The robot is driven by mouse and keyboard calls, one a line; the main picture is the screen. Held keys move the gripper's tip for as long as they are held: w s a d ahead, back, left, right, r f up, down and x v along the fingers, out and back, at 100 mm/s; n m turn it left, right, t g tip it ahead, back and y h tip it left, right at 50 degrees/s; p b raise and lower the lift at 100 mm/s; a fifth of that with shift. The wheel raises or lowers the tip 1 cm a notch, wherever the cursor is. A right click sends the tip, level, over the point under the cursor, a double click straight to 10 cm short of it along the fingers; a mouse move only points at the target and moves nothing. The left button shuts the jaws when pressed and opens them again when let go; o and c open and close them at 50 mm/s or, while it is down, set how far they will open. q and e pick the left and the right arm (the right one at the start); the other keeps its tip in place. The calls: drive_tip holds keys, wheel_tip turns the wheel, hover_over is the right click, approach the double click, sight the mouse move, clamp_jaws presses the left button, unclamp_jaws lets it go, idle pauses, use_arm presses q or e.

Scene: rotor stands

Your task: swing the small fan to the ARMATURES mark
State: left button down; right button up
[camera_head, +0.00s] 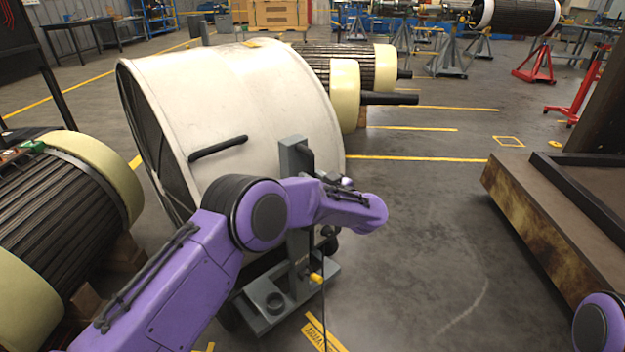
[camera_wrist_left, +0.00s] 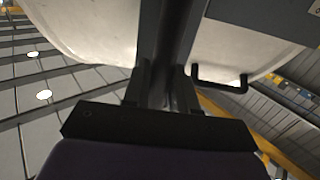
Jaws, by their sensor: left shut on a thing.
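The small fan (camera_head: 235,110) is a big white drum with a dark grille on its left side and a black handle on its shell. It stands on a grey wheeled stand (camera_head: 293,160) with an upright post. My left gripper (camera_wrist_left: 163,90) is shut on the fan's upright post, which runs between its fingers in the left wrist view. In the head view my own wrist hides most of the grip. A yellow floor label (camera_head: 318,333), partly cut off and starting "ARMA", lies just in front of the stand's foot. My right gripper is out of view.
A ribbed rotor with cream ends (camera_head: 60,205) lies close on the left. More rotors (camera_head: 345,85) lie behind the fan. A brown platform (camera_head: 540,215) stands at the right. The grey floor between fan and platform is clear.

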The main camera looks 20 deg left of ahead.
use_arm(q)
drive_tip(key=shift+w+a+r, duration=0.1)
drive_tip(key=shift+w+r, duration=0.2)
drive_tip(key=shift+r, duration=0.3)
drive_tip(key=c, duration=1)
unclamp_jaws()
drive_tip(key=shift+w+f, duration=0.15)
drive_tip(key=shift+w, duration=0.05)
drive_tip(key=shift+w+f, duration=0.15)
drive_tip(key=shift+f, duration=0.1)
drive_tip(key=shift+f, duration=0.15)
drive_tip(key=p+v, duration=0.1)
drive_tip(key=v, duration=0.9)
drive_tip(key=shift+s+d, duration=0.25)
drive_tip(key=shift+s, duration=0.05)
